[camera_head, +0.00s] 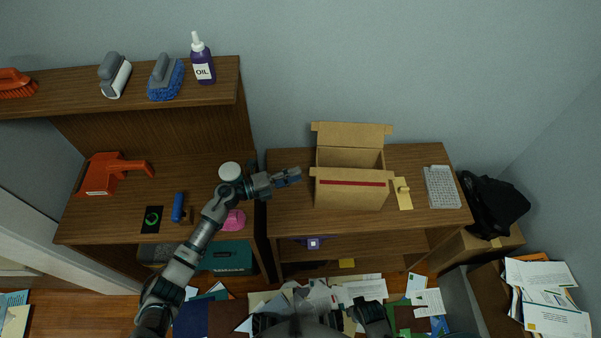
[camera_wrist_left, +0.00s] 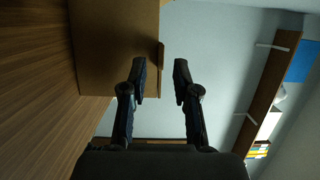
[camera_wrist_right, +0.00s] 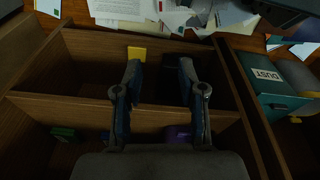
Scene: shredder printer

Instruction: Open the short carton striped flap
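The brown carton (camera_head: 350,192) stands on the right desk, its top open and its back flap upright. A red stripe (camera_head: 350,183) crosses its front side; I cannot tell whether that is a flap hanging down or the wall. My left gripper (camera_head: 292,177) is just left of the carton. In the left wrist view my left gripper (camera_wrist_left: 160,75) is open, with the carton (camera_wrist_left: 115,45) at left and a thin carton edge near the gap between the fingers; contact is unclear. My right gripper (camera_wrist_right: 160,72) is open and empty, in front of wooden shelf compartments.
A yellow plate (camera_head: 403,194) and a white keyboard-like object (camera_head: 441,187) lie right of the carton. A white round object (camera_head: 230,171) is beside my left wrist. An orange tool (camera_head: 110,173) stands on the left desk. Papers (camera_head: 362,290) litter the floor.

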